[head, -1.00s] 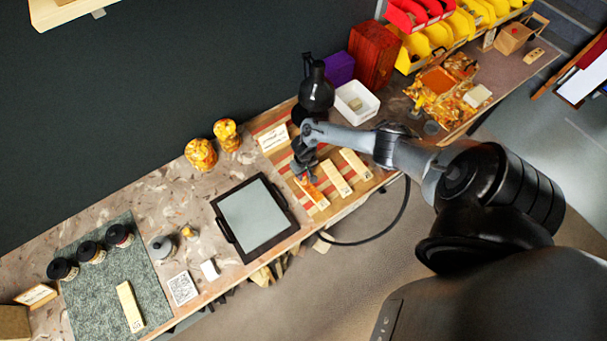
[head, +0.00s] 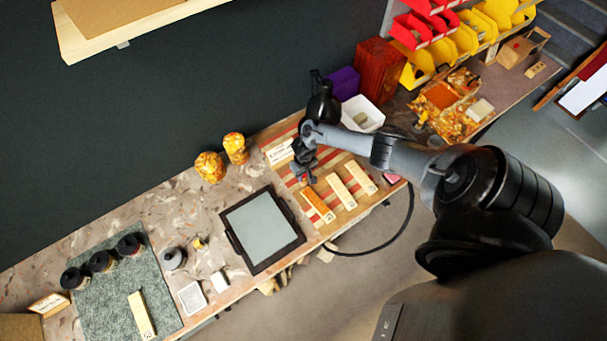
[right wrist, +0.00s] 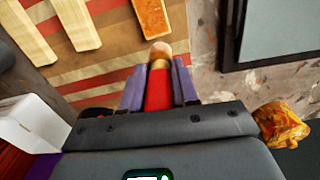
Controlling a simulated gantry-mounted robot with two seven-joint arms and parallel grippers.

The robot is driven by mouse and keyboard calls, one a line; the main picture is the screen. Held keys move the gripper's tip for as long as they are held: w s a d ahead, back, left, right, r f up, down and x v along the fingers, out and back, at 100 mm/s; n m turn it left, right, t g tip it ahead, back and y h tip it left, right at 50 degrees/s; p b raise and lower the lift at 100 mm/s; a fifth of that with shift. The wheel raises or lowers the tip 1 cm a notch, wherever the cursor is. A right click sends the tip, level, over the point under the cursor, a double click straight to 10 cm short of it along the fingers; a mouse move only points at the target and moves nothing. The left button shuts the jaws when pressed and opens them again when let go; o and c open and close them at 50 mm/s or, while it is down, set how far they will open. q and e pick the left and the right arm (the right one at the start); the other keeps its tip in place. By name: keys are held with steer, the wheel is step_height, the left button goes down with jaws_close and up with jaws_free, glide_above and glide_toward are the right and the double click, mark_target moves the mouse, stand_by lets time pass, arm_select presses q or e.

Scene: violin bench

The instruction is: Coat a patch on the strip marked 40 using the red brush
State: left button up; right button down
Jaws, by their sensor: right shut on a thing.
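My right gripper (head: 302,178) is shut on the red brush; in the right wrist view its jaws (right wrist: 158,88) hold the red handle (right wrist: 158,90), with a brass band and pale tip beyond. The tip is just off the end of an orange-coated strip (head: 318,204), which also shows in the right wrist view (right wrist: 152,18). Two bare pale strips (head: 341,191) (head: 360,177) lie beside it on the red-striped board (head: 276,150). Another pale strip (head: 141,316) lies on the grey-green mat (head: 110,285). I cannot read the strips' numbers surely. My left gripper is out of view.
Several dark jars, one of them here (head: 103,261), stand on the mat. A black-framed grey panel (head: 262,226) lies left of the board. Amber lumps (head: 209,166), a black bottle (head: 322,103) and a white tub (head: 362,113) stand near the back.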

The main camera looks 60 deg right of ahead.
steer(key=shift+r+p, duration=1.5)
steer(key=shift+r, duration=0.15)
